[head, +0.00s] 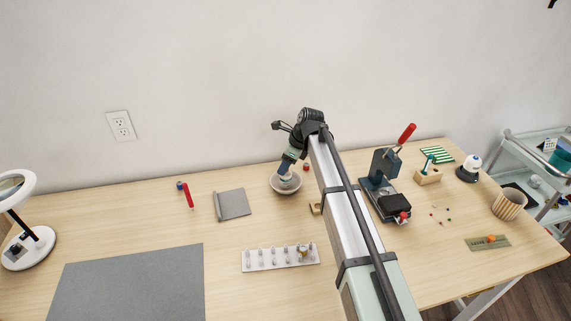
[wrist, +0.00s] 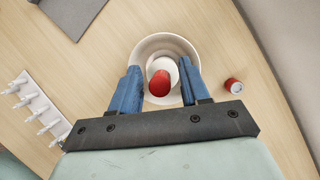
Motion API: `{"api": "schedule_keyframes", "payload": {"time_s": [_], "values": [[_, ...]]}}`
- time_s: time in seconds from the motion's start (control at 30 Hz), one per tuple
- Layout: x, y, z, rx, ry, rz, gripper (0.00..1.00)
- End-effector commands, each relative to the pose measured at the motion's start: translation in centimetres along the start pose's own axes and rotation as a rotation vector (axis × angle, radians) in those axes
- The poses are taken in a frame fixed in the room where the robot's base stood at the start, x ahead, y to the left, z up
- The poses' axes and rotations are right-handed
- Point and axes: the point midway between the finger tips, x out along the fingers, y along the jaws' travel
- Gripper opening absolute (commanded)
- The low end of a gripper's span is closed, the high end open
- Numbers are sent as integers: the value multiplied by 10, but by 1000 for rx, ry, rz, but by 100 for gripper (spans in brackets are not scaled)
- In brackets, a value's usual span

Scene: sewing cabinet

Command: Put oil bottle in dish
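The dish (head: 286,188) is a small pale round bowl on the table below my gripper. It also shows in the wrist view (wrist: 142,52), between and beyond the fingers. A small white bottle with a red cap (wrist: 159,84), which looks like the oil bottle, is within the dish's outline. Whether its base rests on the dish floor is hard to tell. My gripper (wrist: 158,88) points down at the dish, with one blue finger on each side of the red cap and visible gaps. It is open. In the head view my gripper (head: 284,168) partly hides the bottle.
A small red-and-white cylinder (wrist: 233,86) stands beside the dish. A grey cloth piece (head: 234,204) lies left of it, and a white rack of pegs (head: 280,257) lies in front. A press with a red handle (head: 383,180) stands right of my arm.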

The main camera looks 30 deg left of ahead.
Motion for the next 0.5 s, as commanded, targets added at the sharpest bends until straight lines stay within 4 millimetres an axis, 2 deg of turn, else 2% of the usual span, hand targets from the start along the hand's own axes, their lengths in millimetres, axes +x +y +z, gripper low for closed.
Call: {"api": "schedule_keyframes", "payload": {"time_s": [0.27,0.37,0.5], "values": [[-2,0,1,0,0,0,46],[-9,0,1,0,0,0,46],[-30,0,1,0,-1,-2,46]]}}
